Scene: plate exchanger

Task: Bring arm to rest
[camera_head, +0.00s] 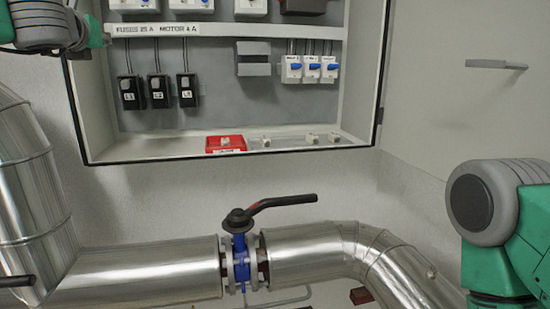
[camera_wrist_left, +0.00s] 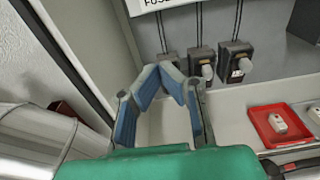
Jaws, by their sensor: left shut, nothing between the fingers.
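My left gripper (camera_wrist_left: 166,78) shows in the left wrist view with its blue-padded fingers angled in and the tips together, shut and empty. It is in front of the electrical cabinet, near the row of black fuse holders (camera_wrist_left: 236,62). In the head view, part of my left arm (camera_head: 45,25) shows at the upper left; its gripper is out of that picture. My right arm (camera_head: 490,215) stands at the right edge, grey and green, and its gripper is not visible.
The open cabinet (camera_head: 220,65) holds black fuse holders (camera_head: 158,90) and blue-switched breakers (camera_head: 311,69). A red tray (camera_head: 226,144) with a white piece sits on its bottom ledge. Below run silver pipes (camera_head: 140,275) and a blue valve (camera_head: 240,262) with a black handle (camera_head: 285,201).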

